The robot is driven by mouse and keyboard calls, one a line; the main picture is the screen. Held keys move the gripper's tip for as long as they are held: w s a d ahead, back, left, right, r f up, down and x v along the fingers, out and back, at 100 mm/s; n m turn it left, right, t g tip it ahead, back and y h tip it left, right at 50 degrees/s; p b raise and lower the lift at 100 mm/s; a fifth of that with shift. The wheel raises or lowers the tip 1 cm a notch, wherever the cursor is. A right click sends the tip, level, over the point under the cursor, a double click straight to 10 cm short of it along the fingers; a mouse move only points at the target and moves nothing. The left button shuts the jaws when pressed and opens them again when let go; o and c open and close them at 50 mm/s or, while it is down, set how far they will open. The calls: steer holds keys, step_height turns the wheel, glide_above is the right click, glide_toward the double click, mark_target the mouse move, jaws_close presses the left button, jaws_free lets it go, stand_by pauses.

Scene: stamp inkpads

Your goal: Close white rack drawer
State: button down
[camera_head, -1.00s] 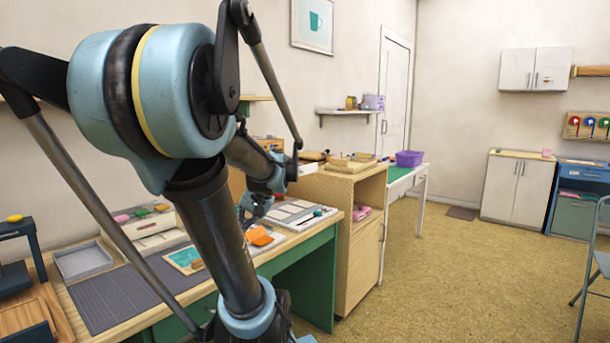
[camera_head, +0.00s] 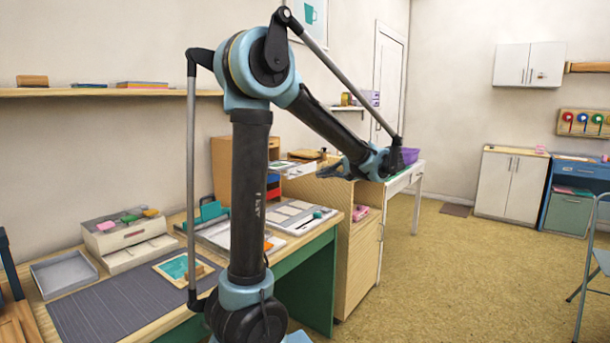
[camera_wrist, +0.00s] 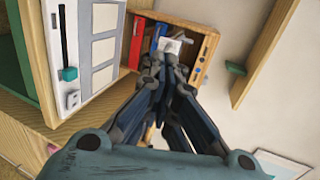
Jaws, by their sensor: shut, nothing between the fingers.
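The wooden rack (camera_head: 222,160) stands at the back of the desk; it also shows in the wrist view (camera_wrist: 204,48). Its white drawer (camera_head: 300,171) sticks out at the top, above a blue and a red front. In the wrist view the white drawer (camera_wrist: 172,46) appears just beyond my fingertips, which partly cover it. My gripper (camera_head: 322,172) is shut and empty, raised to the right of the drawer. It points at the rack in the wrist view (camera_wrist: 163,62). I cannot tell whether the fingertips touch the drawer; they look apart from it in the head view.
A light wooden cabinet (camera_head: 358,240) stands right of the desk, below my gripper. A white board with a teal-handled slider (camera_head: 300,217) lies on the desk. An inkpad box (camera_head: 125,237), a grey tray (camera_head: 64,272) and a dark mat (camera_head: 95,312) lie left.

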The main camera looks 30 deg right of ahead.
steer(key=s+d+t, duration=0.1)
steer(key=s+d, duration=0.1)
steer(key=d, duration=0.3)
steer(key=r+x, duration=0.1)
steer(key=x, duration=1.2)
steer(key=shift+w+a+f+m, duration=0.15)
steer(key=shift+w+m, duration=0.15)
steer(key=shift+w, duration=0.2)
